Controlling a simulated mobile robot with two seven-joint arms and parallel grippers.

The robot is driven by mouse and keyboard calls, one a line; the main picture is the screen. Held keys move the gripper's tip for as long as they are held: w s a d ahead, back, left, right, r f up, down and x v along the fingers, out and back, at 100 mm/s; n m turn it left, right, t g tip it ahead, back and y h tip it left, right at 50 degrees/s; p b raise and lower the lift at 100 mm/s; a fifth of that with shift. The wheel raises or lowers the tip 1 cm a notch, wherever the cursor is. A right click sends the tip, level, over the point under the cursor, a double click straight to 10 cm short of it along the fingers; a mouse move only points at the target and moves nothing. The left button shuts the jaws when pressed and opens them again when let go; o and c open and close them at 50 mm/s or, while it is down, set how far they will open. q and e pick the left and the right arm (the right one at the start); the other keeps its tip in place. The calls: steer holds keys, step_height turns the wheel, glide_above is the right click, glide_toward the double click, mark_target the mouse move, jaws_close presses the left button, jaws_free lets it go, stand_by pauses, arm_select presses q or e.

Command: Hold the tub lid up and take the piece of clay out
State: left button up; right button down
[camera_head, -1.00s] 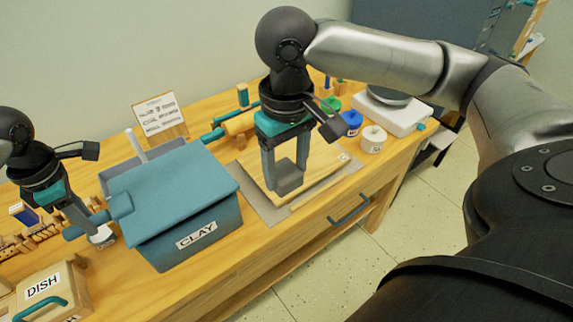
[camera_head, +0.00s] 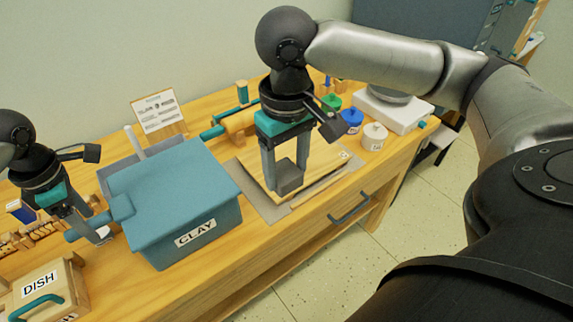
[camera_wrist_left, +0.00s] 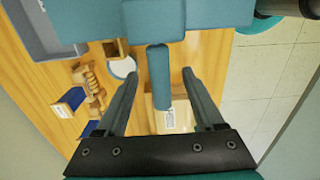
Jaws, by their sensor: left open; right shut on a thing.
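The blue-grey tub (camera_head: 190,238) labelled CLAY stands on the bench, with its teal lid (camera_head: 172,190) over its top. The inside of the tub is hidden. The lid's handle (camera_wrist_left: 159,82) sticks out to the left. My left gripper (camera_wrist_left: 163,76) is open, with one finger on each side of the handle and visible gaps. In the head view it is left of the tub. My right gripper (camera_head: 287,182) is shut on the grey piece of clay (camera_head: 289,177), right of the tub over a wooden board (camera_head: 325,170).
A grey tray (camera_head: 112,180) lies behind the tub. A DISH box (camera_head: 45,290) stands at the front left. A sign (camera_head: 158,113), a rolling pin (camera_head: 238,127), small paint jars (camera_head: 374,137) and a white scale (camera_head: 395,112) stand further back. The bench front has a drawer handle (camera_head: 349,208).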

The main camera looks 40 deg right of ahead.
arm_select(q)
steer(key=shift+r+p, duration=2.3)
steer(key=shift+r, duration=1.3)
arm_select(e)
steer(key=shift+r, duration=2.3)
arm_select(q)
steer(key=shift+f, duration=0.15)
